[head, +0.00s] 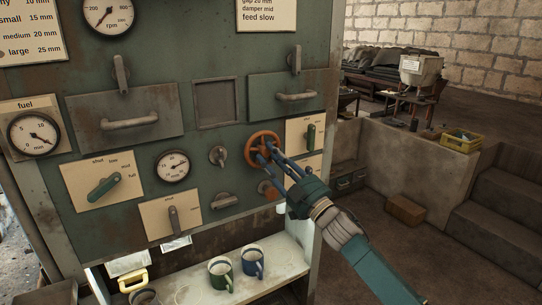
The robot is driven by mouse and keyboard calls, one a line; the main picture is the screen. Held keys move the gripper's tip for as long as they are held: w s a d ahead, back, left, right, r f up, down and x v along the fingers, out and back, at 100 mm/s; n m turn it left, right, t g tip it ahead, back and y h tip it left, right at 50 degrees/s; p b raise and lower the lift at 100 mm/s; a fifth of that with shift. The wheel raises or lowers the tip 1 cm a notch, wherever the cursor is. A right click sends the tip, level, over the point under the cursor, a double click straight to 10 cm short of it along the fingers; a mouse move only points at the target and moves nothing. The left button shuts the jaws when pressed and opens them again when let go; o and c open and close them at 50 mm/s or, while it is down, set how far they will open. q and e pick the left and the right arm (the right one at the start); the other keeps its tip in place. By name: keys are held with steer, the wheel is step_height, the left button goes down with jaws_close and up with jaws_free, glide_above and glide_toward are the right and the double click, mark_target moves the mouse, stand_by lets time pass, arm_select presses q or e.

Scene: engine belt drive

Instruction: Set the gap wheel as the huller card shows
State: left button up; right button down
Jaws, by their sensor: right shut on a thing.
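The orange-red hand wheel (252,141) sits on the right part of the green machine panel. My right gripper (268,152) is shut on the wheel; its fingers cover part of the rim. A card at the top right (266,14) reads "gap 20 mm, damper mid, feed slow"; its top is cut off. A size card at the top left (30,30) shows small 15, medium 20 and large 25 mm. A small round gauge (173,166) is left of the wheel; its reading is too small to tell. My left gripper is not in view.
A green lever (104,186) on a shut-to-full plate, a grey lever (173,219) and another green lever (311,136) surround the wheel area. A green mug (220,272) and a blue mug (252,263) stand on the shelf below. Open floor lies to the right.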

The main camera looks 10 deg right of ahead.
steer(key=n, duration=0.2)
steer(key=n+g+y+p, duration=0.1)
steer(key=n, duration=0.1)
steer(key=shift+d+r+g, duration=0.1)
steer(key=shift+r+g, duration=0.1)
steer(key=shift+g, duration=0.1)
steer(key=n+g+p, duration=0.1)
steer(key=n+p, duration=0.1)
steer(key=n, duration=0.1)
steer(key=shift+r+n+y, duration=0.1)
steer(key=shift+n+y, duration=0.2)
steer(key=shift+y, duration=0.1)
steer(key=n+g+p, duration=0.2)
steer(key=n, duration=0.1)
steer(key=shift+n, duration=0.4)
steer(key=shift+n+p, duration=0.5)
steer(key=c, duration=1.7)
jaws_free()
steer(key=shift+c, duration=0.2)
steer(key=shift+w, duration=0.15)
